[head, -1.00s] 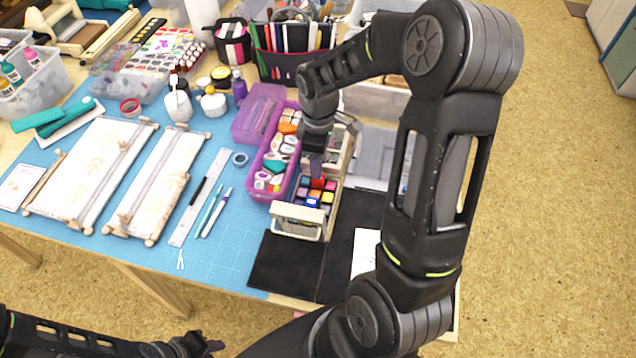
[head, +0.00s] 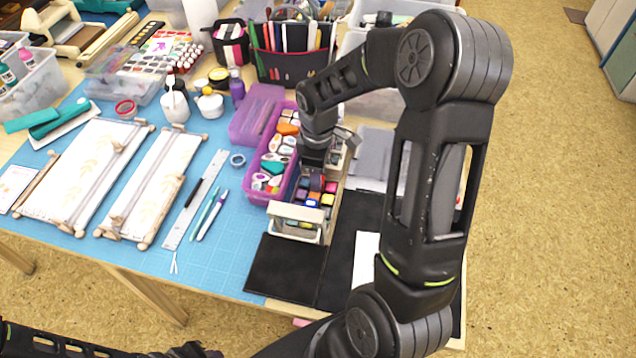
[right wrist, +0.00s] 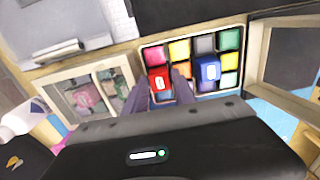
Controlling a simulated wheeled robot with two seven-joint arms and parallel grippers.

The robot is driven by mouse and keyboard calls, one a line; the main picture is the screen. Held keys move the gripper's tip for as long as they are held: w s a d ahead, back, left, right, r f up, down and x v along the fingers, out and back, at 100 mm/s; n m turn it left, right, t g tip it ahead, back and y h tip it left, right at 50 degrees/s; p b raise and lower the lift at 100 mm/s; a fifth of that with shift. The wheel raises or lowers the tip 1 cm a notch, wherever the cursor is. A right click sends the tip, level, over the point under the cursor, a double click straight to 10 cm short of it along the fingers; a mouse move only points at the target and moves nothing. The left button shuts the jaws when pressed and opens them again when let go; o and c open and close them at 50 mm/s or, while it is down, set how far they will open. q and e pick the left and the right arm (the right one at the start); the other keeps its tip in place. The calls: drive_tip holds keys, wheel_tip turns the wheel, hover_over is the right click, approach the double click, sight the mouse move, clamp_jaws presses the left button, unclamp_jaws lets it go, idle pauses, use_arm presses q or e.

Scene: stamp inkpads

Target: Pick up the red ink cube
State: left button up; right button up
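The red ink cube (right wrist: 159,79) sits in a tray of coloured ink cubes (right wrist: 193,62) in the right wrist view, with a small white mark on its top. My right gripper (right wrist: 156,86) is open, with one finger on each side of the red cube. I cannot tell whether the fingers touch it. In the head view my right gripper (head: 314,176) points down over the ink tray and hides part of it. My left gripper (head: 200,350) is only partly in view at the bottom edge, and its fingers are unclear.
A blue cube (right wrist: 208,73) sits right of the red one. A wooden-framed box (head: 297,222) stands at the tray's near end. A purple bin of stamps (head: 273,165) stands close on the left. Black mats (head: 285,268) lie in front.

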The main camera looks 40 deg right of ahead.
clamp_jaws()
idle(0.3)
drive_tip(key=shift+r, duration=0.15)
wheel_tip(320, 180, up, 10)
idle(0.6)
idle(0.4)
